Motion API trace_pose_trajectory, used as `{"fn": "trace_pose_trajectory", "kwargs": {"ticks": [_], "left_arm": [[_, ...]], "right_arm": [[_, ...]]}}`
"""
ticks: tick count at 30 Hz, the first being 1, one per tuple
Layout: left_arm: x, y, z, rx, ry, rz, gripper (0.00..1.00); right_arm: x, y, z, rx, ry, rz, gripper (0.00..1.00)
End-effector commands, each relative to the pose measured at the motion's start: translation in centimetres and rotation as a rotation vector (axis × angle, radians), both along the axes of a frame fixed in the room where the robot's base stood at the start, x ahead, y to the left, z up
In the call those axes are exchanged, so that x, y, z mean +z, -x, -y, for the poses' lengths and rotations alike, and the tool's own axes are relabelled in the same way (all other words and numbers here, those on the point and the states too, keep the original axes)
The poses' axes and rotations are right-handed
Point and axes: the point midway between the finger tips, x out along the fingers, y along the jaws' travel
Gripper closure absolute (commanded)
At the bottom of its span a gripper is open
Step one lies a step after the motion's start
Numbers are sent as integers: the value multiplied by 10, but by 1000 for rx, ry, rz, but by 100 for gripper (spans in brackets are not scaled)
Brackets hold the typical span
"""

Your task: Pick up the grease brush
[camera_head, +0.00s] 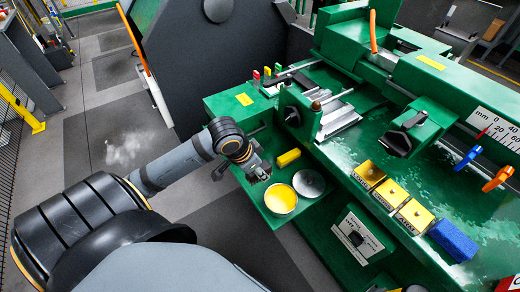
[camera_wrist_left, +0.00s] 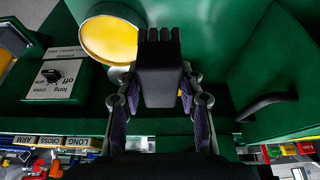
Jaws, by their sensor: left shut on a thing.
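My left gripper (camera_head: 259,172) reaches in over the green shelf beside the open pot of yellow grease (camera_head: 281,198). In the left wrist view the fingers (camera_wrist_left: 160,90) are closed on a black blocky thing with a ridged, bristle-like end, which looks like the grease brush (camera_wrist_left: 160,68). Its ridged end points toward the grease pot (camera_wrist_left: 108,40) and overlaps the pot's edge in that view; I cannot tell whether they touch. In the head view the brush is too small and dark to make out clearly. My right gripper is not in view.
A round grey lid (camera_head: 309,183) lies right of the pot, and a yellow cylinder (camera_head: 289,158) lies behind it. The green machine (camera_head: 365,150) carries yellow boxes (camera_head: 391,192), a blue block (camera_head: 453,240) and levers. A switch box (camera_head: 358,236) sits below. Grey floor is clear at left.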

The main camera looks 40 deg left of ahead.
Motion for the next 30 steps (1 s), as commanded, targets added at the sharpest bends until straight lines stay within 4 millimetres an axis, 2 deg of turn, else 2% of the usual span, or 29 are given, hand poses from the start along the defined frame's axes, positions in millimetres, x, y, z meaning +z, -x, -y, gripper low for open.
{"fn": "trace_pose_trajectory", "kwargs": {"ticks": [1, 3, 6, 15, 26, 27, 30], "left_arm": [[18, 19, 10, -5, 5, -10, 95], [24, 37, 21, -4, 7, -8, 95], [36, 57, 33, 4, 14, -9, 95], [35, 69, 40, 1, 7, -2, 95], [33, 71, 40, 0, 2, -3, 95], [33, 71, 40, 0, 2, -3, 65], [33, 71, 40, 0, 2, -3, 78]], "right_arm": [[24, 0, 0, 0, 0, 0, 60], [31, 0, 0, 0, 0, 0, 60], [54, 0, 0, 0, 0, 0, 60], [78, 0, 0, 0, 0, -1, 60], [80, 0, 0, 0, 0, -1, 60], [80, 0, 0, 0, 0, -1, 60], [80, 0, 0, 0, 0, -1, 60]]}}
